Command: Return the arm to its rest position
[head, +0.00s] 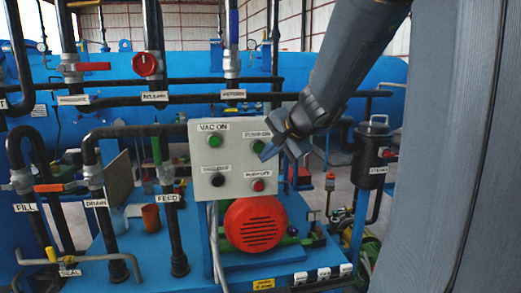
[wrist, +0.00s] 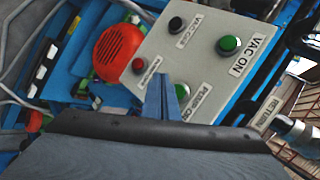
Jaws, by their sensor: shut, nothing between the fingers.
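My gripper (head: 268,152) is shut and empty, at the right side of the light grey control panel (head: 235,163). Its tips show just below the upper right green button (head: 258,146). I cannot tell whether they touch the panel. In the wrist view the closed blue-grey fingers (wrist: 163,98) point at the panel (wrist: 205,72), between the red button (wrist: 139,65) and a partly hidden green button (wrist: 181,90). The green VAC ON button (wrist: 228,45) and a black button (wrist: 176,24) are clear of the fingers. My arm reaches down from the upper right in the head view.
A red motor cover (head: 254,225) sits below the panel. Black pipes with a red-handled valve (head: 146,64) and an orange lever (head: 55,187) stand to the left. A black canister (head: 371,152) stands to the right. A large blue tank (head: 190,65) lies behind.

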